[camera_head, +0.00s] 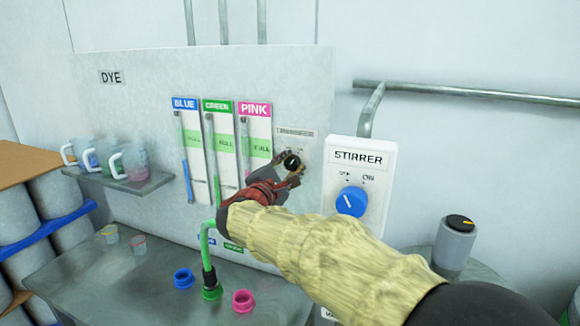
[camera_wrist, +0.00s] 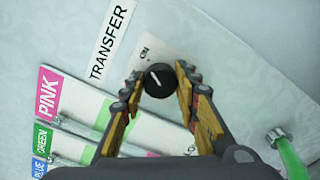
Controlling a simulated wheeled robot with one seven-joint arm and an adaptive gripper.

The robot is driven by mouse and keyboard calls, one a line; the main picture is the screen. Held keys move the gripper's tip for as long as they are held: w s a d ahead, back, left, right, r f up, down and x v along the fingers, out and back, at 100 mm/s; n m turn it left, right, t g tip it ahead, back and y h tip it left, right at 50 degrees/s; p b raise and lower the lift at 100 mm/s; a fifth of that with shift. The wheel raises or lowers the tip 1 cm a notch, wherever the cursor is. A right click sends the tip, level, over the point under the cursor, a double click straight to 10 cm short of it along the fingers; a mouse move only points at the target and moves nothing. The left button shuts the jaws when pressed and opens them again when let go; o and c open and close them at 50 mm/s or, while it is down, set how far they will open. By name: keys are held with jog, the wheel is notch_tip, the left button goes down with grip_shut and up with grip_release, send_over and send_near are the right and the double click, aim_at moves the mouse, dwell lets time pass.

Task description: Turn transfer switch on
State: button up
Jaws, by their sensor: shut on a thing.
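The transfer switch is a small round black knob (camera_wrist: 160,81) with a white pointer line, mounted on the wall panel under the TRANSFER label (camera_wrist: 111,41). In the head view the knob (camera_head: 292,162) shows just right of the PINK gauge. My gripper (camera_head: 286,168) reaches it from the lower right. In the wrist view my gripper (camera_wrist: 160,92) has a finger on each side of the knob and is shut on it. The pointer slants toward the upper left in the wrist view. An ON mark (camera_wrist: 146,54) shows beside the knob; the other marking is hidden.
A white STIRRER box (camera_head: 359,158) with a blue knob (camera_head: 352,201) stands close right of my gripper. BLUE, GREEN and PINK gauges are on the left. A green hose (camera_head: 207,245) and coloured caps are on the bench below. Jugs stand on a shelf (camera_head: 118,182) at left.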

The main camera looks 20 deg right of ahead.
jog(key=o, duration=1.2)
jog(key=shift+c, duration=0.2)
jog(key=v, duration=1.2)
